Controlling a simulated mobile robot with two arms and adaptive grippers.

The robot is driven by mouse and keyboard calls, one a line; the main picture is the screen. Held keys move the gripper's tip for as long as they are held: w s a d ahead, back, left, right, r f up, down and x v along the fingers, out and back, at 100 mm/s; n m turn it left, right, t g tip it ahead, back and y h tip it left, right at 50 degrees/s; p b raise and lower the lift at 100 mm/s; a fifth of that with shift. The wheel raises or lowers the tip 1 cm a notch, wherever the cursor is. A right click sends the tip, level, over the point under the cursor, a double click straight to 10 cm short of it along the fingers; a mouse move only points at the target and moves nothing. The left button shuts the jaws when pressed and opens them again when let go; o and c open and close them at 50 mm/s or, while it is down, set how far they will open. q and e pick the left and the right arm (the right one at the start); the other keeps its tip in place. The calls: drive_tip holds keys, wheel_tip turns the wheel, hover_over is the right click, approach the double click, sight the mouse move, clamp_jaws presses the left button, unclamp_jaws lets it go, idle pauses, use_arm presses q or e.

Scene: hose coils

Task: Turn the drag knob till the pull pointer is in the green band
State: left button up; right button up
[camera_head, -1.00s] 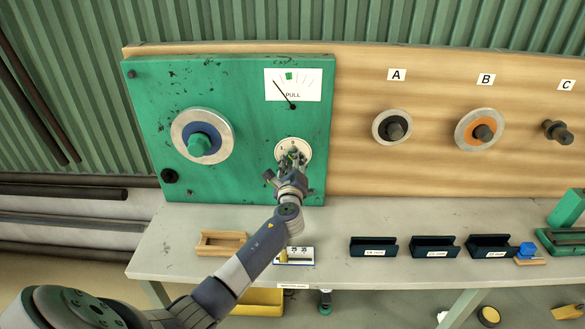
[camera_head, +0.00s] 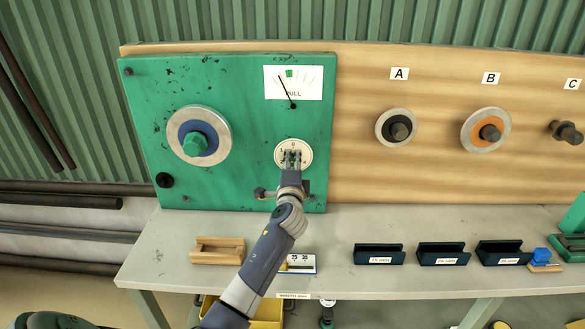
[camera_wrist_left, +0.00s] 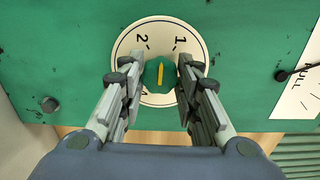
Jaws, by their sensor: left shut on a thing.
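The drag knob is green with a yellow mark and shows in the left wrist view (camera_wrist_left: 160,75), in front of a white numbered dial (camera_wrist_left: 143,35). My left gripper (camera_head: 291,156) is shut on the knob, one finger on each side; it also shows in the left wrist view (camera_wrist_left: 159,90). In the head view the gripper hides the knob. The pull gauge (camera_head: 310,92) is a white plate above the dial (camera_head: 304,147). Its black pointer (camera_head: 286,91) leans up and left, its tip just left of the green band (camera_head: 289,73).
The green panel (camera_head: 240,100) also carries a spool (camera_head: 218,117) on the left. Pegs with labels A, B and C are on the wooden board (camera_head: 360,80) to the right. The bench (camera_head: 350,220) holds a wooden tray (camera_head: 217,257) and several dark trays.

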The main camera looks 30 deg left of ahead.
use_arm(q)
drive_tip(key=shift+n, duration=0.5)
drive_tip(key=o, duration=1.1)
drive_tip(key=shift+c, duration=0.2)
drive_tip(key=v, duration=1.2)
